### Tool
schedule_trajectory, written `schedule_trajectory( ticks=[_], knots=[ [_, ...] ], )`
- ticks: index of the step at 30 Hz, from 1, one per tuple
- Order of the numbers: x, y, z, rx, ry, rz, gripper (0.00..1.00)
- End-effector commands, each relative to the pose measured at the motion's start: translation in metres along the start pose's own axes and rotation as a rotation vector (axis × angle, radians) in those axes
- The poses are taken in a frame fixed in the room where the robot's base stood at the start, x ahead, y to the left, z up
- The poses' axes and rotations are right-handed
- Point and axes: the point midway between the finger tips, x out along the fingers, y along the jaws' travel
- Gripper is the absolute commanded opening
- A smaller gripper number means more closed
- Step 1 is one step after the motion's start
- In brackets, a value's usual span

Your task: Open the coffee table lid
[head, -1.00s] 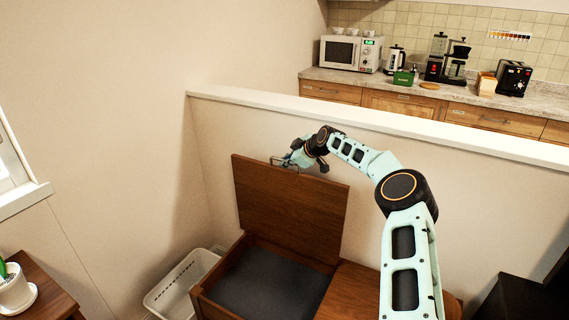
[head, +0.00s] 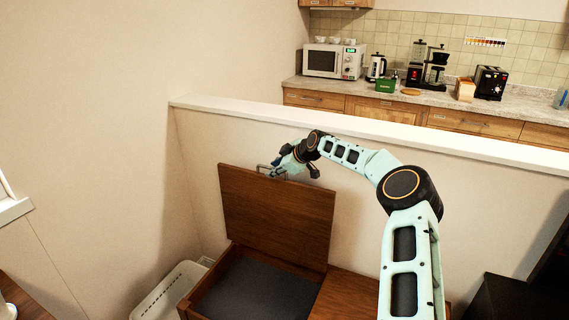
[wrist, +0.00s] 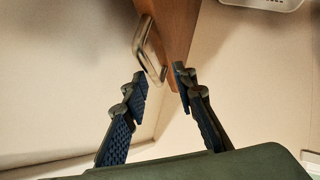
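The coffee table lid (head: 275,215) is a brown wooden panel. It stands raised, nearly upright, above the dark-lined compartment (head: 255,291) of the coffee table. A metal bar handle (wrist: 148,48) sits on the lid near its edge. The handle also shows at the lid's top edge in the head view (head: 268,171). My gripper (wrist: 161,84) is open in the wrist view, its two blue-padded fingers apart. The handle's near end and a corner of the lid lie just beyond the fingertips; I cannot tell whether they touch. In the head view, my gripper is at the lid's top edge.
A white half wall (head: 400,170) stands close behind the lid and arm. A white basket (head: 165,293) is left of the table. Beyond the wall, a counter holds a microwave (head: 333,61) and other kitchen items. A black object (head: 515,298) is at lower right.

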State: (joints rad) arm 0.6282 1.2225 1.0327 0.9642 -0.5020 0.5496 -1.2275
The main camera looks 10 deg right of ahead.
Motion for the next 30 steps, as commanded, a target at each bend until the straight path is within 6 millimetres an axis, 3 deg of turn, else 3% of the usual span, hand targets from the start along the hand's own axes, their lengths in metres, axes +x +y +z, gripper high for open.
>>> schedule_trajectory(
  ticks=[9,13,18,30],
  knots=[
    [-0.061,0.001,0.001,0.0,-0.002,0.002,0.25],
    [-0.078,0.001,0.0,0.0,0.0,0.002,0.25],
    [-0.088,0.0,-0.001,0.0,0.001,0.001,0.25],
    [-0.089,0.0,-0.001,0.0,0.001,0.001,0.25]
  ],
)
